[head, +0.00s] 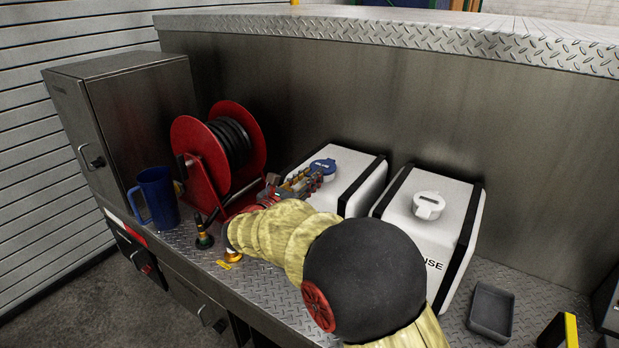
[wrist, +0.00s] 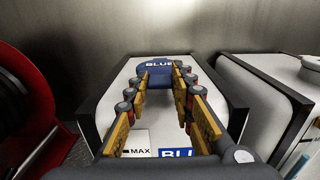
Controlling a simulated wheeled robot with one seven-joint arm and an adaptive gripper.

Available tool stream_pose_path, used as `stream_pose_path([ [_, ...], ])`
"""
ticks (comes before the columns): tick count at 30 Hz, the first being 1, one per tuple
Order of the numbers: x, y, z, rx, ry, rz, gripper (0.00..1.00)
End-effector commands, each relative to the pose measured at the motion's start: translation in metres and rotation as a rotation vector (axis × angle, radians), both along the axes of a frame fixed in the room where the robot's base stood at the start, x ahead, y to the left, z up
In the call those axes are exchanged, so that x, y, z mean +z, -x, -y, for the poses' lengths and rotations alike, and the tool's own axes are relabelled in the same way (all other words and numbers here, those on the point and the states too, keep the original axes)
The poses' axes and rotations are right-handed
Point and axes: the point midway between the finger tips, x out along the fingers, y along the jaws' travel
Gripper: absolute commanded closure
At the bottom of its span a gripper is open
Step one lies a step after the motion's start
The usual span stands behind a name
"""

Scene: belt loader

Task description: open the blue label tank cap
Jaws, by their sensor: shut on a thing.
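The blue cap (head: 323,165), lettered "BLUE", sits on top of the white tank with black edge bands (head: 352,167). In the wrist view the cap (wrist: 155,66) lies at the far end of my fingers, on the tank top (wrist: 118,88). My gripper (head: 311,179) reaches in from the left front, low over the tank. In the wrist view my gripper (wrist: 158,76) has one fingertip on each side of the cap and is shut on it. The fingers hide parts of the cap's sides. The cap looks seated on the tank.
A second white tank (head: 447,210) with a white cap (head: 428,205) stands to the right. A red hose reel (head: 190,150) and a blue jug (head: 157,198) stand to the left. A grey tray (head: 491,311) lies at the right front. A metal wall (head: 400,110) rises behind.

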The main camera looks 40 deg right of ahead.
Motion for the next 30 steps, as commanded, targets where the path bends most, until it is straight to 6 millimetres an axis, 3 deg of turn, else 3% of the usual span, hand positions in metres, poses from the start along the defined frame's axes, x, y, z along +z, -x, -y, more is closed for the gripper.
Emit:
stream_pose_path([
  [7, 0.000, 0.000, 0.000, 0.001, 0.000, 0.000, 1.00],
  [22, 0.001, 0.000, 0.000, 0.001, -0.003, -0.001, 1.00],
  [30, 0.011, 0.000, 0.000, 0.000, -0.046, -0.015, 1.00],
])
